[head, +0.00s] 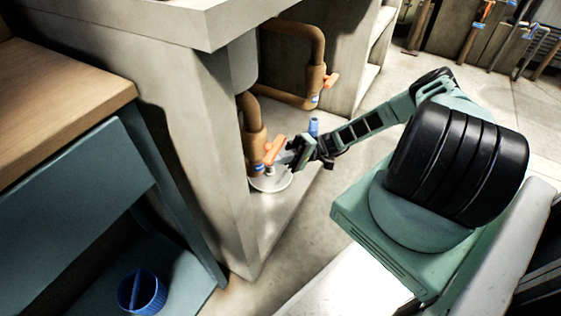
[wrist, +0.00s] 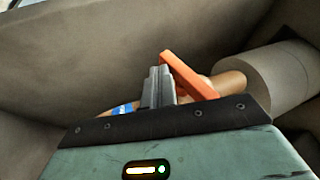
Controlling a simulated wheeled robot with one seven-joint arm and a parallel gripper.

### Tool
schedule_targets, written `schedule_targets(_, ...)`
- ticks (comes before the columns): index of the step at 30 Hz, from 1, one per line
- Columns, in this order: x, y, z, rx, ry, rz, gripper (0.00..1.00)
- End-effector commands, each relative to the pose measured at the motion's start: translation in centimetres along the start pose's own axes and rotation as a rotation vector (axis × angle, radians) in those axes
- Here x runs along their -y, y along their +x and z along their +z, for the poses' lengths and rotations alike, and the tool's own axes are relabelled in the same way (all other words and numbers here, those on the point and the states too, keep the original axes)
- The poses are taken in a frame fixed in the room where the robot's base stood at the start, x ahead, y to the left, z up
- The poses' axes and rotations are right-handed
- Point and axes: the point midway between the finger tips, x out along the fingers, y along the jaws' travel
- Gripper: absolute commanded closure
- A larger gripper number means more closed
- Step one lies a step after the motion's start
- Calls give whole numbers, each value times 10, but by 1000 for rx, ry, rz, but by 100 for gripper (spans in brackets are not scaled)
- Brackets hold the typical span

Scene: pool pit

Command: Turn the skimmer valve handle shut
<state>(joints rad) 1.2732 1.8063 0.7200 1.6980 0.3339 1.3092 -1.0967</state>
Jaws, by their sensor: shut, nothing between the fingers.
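An orange valve handle (head: 273,150) sits on a copper-brown pipe (head: 254,143) in the recess of the concrete structure. It has a blue label (head: 258,167) below it. My gripper (head: 284,158) is at the handle's right side, with its fingers shut and nothing between them. In the wrist view the closed fingers (wrist: 159,86) stand close beside the orange handle (wrist: 187,75), which slants down to the right; whether they touch cannot be told. A second orange handle (head: 330,81) is on another brown pipe (head: 300,99) farther back, also with a blue label.
A pale round disc (head: 270,183) lies on the ledge below the near valve. A blue cylinder (head: 313,127) stands behind my gripper. Concrete walls (head: 205,150) close in on the left. A wooden-topped bench (head: 60,85) and a blue basket (head: 141,292) are at left.

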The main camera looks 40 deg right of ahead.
Motion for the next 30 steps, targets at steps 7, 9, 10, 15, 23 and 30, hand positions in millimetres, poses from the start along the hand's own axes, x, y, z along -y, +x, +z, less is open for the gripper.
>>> schedule_targets(7, -3, 4, 2, -28, 51, -126, 100)
schedule_targets(9, -2, 5, 2, -33, 61, -148, 100)
schedule_targets(10, -2, 5, 2, -35, 64, -156, 100)
schedule_targets(15, -2, 6, 3, -41, 75, -184, 100)
schedule_targets(23, -1, 7, 3, -43, 79, -193, 100)
schedule_targets(30, -1, 7, 3, -43, 79, -192, 100)
